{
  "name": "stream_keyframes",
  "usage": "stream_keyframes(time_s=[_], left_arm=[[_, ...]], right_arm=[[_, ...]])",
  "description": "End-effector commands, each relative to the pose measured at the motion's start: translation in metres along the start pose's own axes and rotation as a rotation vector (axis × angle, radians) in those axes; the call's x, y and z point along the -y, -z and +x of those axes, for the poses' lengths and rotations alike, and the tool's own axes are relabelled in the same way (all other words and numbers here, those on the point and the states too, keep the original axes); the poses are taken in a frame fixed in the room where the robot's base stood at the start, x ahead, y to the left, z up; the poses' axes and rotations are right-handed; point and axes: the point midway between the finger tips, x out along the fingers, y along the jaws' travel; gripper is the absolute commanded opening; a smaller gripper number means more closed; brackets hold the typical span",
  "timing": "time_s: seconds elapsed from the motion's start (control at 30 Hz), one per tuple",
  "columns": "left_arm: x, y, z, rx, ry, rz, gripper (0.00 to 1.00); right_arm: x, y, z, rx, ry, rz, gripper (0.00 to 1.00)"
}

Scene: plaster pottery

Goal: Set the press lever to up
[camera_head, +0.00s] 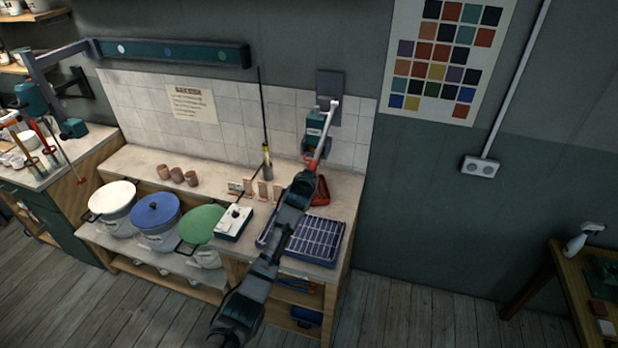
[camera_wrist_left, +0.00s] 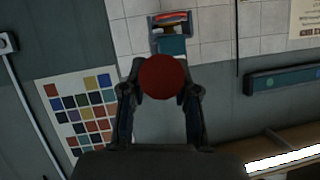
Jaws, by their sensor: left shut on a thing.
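The press (camera_head: 315,124) is a small teal and red machine on a dark plate on the tiled wall. Its pale grey lever (camera_head: 324,134) is pivoted at the top and slants down toward my left gripper (camera_head: 307,177). In the left wrist view, the lever's round red knob (camera_wrist_left: 163,77) is between the fingertips of my left gripper (camera_wrist_left: 160,88), which is shut on it. The press body (camera_wrist_left: 172,44) shows behind the knob, upside down. My right gripper is not in view.
The worktop below holds a blue rack (camera_head: 330,240), a white-topped box (camera_head: 234,222) and small brown cups (camera_head: 177,173). Lidded pots (camera_head: 154,211) stand at the left. A thin upright rod (camera_head: 262,110) stands left of the press.

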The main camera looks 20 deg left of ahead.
Motion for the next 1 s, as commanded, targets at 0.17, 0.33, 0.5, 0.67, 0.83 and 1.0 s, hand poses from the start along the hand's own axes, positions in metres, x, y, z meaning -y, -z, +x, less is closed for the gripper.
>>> stream_keyframes(time_s=[0.17, 0.33, 0.5, 0.67, 0.83, 1.0], left_arm=[[0.009, 0.043, -0.021, 0.097, -0.015, 0.013, 0.00], [0.015, 0.071, -0.036, 0.193, -0.030, 0.026, 0.00], [0.020, 0.092, -0.046, 0.268, -0.040, 0.036, 0.00], [0.022, 0.104, -0.050, 0.310, -0.046, 0.042, 0.00], [0.023, 0.110, -0.052, 0.329, -0.050, 0.044, 0.00], [0.024, 0.111, -0.053, 0.329, -0.050, 0.044, 0.00]], right_arm=[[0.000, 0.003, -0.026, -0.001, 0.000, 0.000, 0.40], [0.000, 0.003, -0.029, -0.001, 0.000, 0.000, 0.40], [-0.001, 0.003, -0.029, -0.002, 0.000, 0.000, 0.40], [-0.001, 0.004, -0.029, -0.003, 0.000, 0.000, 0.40], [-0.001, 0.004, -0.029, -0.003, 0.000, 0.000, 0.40], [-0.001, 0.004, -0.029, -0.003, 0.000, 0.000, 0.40]])
